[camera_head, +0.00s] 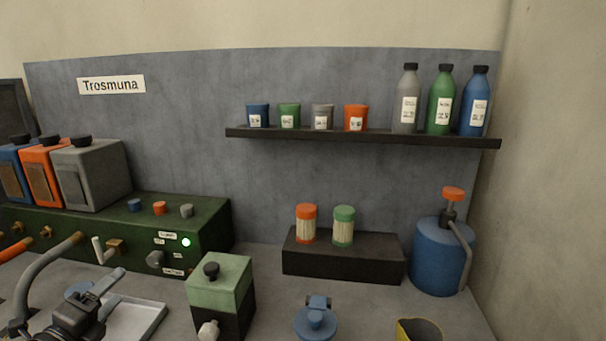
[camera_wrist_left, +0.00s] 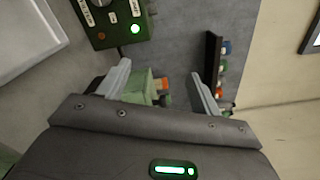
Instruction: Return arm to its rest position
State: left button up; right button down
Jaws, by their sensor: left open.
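My left gripper (camera_head: 118,286) is low at the left in the head view, above the bench beside a pale tray (camera_head: 140,318). In the left wrist view its two fingers (camera_wrist_left: 160,72) are spread apart, with nothing held between them. A green and black box with a dark knob (camera_head: 221,285) stands to its right in the head view, apart from it. The green box (camera_wrist_left: 142,85) shows beyond the fingers in the wrist view. My right gripper is not in view.
A dark green panel unit (camera_head: 205,225) with several canisters stands behind the gripper. A shelf (camera_head: 370,137) holds cups and bottles. A black block (camera_head: 342,262) carries two jars. A blue pump container (camera_head: 438,260), a blue device (camera_head: 315,322) and a yellow-rimmed cup (camera_head: 418,330) stand right.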

pick_arm(q)
jog(key=s+d+f+n+g+y, duration=0.2)
jog(key=s+f+n+g, duration=0.15)
jog(key=f+n, duration=0.45)
jog(key=s+d+f+n+g+y, duration=0.1)
jog(key=s+f+n+g, duration=0.3)
jog(key=f, duration=0.7)
jog(key=s+d+f+n+g+h, duration=0.1)
jog(key=s+d+f+n+g, duration=0.2)
jog(key=s+d+f+n, duration=0.35)
jog(key=s+d+f+n+g+h, duration=0.1)
jog(key=s+d+f+n+g, duration=0.3)
jog(key=s+d, duration=0.45)
notch_tip(320, 180, down, 26)
jog(key=s+a+m+g, duration=0.1)
jog(key=s+a, duration=0.1)
jog(key=s, duration=0.1)
jog(key=s+a+f, duration=0.2)
jog(key=s+f, duration=0.6)
jog(key=s+a+f+g, duration=0.1)
jog(key=s+a+f, duration=0.1)
jog(key=s+f, duration=0.6)
jog(key=shift+f+y, duration=0.4)
jog(key=shift+f, duration=0.1)
